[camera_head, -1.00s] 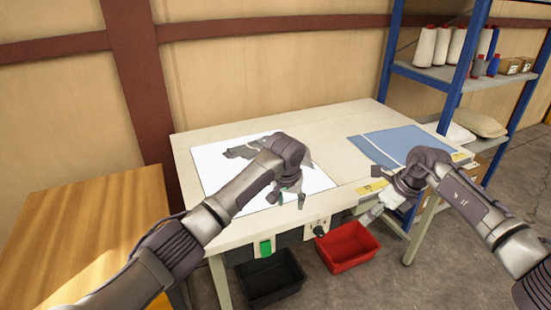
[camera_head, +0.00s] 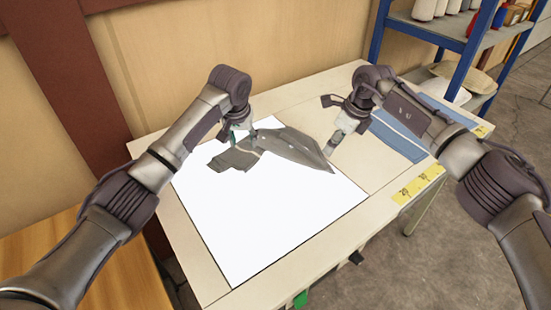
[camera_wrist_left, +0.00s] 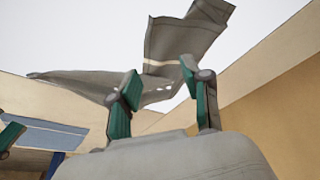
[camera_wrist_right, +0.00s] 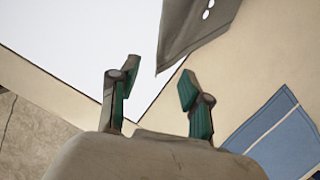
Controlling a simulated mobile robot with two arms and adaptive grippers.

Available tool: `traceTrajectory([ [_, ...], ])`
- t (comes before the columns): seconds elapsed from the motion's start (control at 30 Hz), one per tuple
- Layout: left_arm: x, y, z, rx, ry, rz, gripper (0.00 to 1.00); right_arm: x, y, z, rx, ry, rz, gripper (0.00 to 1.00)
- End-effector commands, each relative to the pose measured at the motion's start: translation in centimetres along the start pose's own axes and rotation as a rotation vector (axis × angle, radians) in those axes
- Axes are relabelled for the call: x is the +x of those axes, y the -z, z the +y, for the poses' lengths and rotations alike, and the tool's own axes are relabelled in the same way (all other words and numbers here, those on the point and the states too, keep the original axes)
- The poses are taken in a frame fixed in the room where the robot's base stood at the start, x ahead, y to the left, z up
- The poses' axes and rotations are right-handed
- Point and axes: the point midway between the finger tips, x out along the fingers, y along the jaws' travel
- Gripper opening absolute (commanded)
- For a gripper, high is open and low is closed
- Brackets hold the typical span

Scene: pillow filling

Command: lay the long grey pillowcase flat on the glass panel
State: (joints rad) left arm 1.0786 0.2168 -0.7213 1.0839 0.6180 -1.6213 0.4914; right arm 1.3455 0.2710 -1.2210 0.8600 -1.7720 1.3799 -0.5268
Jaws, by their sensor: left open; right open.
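The grey pillowcase (camera_head: 290,146) lies rumpled and folded across the far part of the bright white glass panel (camera_head: 265,215). One pointed corner reaches toward the panel's right edge. My left gripper (camera_head: 238,134) is open at the pillowcase's far left part. In the left wrist view the pillowcase (camera_wrist_left: 180,38) shows beyond and between its open fingers (camera_wrist_left: 160,70). My right gripper (camera_head: 332,147) is open just right of the pillowcase's right corner. In the right wrist view that corner (camera_wrist_right: 195,25) points down toward the gap between the open fingers (camera_wrist_right: 158,76).
A yellow measuring strip (camera_head: 418,185) runs along the table's right front edge. A blue shelf rack (camera_head: 455,38) stands at the back right. The panel's front half is clear.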

Motion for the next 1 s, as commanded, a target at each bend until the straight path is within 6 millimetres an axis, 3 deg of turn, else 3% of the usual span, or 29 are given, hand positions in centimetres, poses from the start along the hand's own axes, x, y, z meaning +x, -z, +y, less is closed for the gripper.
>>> traceTrajectory([
  [0.17,1.0,-0.4,-0.1,-0.001,0.002,-0.004,0.48,1.0,0.3,0.0,-0.001,-0.001,0.004,0.48],
  [0.6,6.8,-2.1,-0.1,-0.001,0.001,-0.002,0.48,6.8,2.1,0.1,-0.001,0.0,0.002,0.48],
  [1.0,7.7,-2.4,-0.1,-0.001,0.001,-0.001,0.48,7.6,2.4,0.0,-0.002,0.001,0.001,0.48],
])
